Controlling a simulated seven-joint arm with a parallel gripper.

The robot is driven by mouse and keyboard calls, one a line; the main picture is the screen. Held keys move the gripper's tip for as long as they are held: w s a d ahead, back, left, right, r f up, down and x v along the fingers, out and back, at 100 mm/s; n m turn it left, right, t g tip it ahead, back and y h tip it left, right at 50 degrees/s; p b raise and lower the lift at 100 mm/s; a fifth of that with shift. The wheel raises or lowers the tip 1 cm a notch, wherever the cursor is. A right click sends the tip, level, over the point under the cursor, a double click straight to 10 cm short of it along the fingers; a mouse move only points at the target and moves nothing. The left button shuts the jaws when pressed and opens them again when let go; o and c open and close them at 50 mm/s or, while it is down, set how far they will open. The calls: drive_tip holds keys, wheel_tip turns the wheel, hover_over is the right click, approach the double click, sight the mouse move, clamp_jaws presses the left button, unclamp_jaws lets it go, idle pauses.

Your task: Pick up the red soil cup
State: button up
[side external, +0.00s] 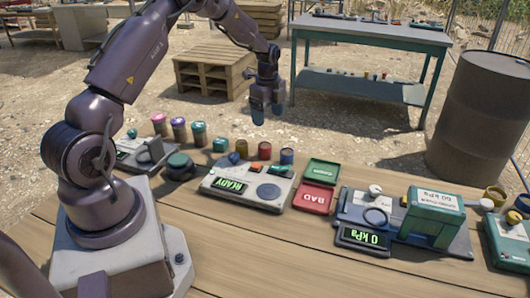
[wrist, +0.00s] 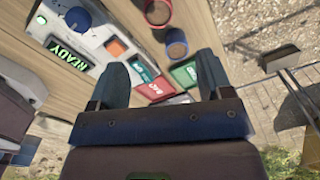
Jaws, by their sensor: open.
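The red soil cup (side external: 265,150) stands upright on the wooden table behind the READY scale-like device, between a yellow cup (side external: 241,147) and a blue cup (side external: 287,155). In the wrist view the red cup (wrist: 157,12) is at the top edge, partly cut off, and the blue cup (wrist: 176,44) is below it. My gripper (side external: 267,112) hangs above and beyond the cup row in the side view, apart from the cups. Its two fingers (wrist: 162,75) are spread and empty in the wrist view.
The READY device (side external: 247,187) sits in front of the cups. A red BAD tray (side external: 313,198) and a green tray (side external: 322,171) lie to the right. A kPa device (side external: 433,217) stands further right. More lidded cups (side external: 199,133) stand left. Bare table shows in front.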

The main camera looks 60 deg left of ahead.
sight(266, 148)
drive_tip(key=shift+m, duration=0.5)
wheel_tip(266, 148, down, 8)
drive_tip(key=shift+r, duration=0.1)
wheel_tip(266, 148, down, 5)
drive_tip(key=shift+s+a+f, duration=0.1)
drive_tip(key=shift+a+f, duration=0.05)
drive_tip(key=c, duration=1)
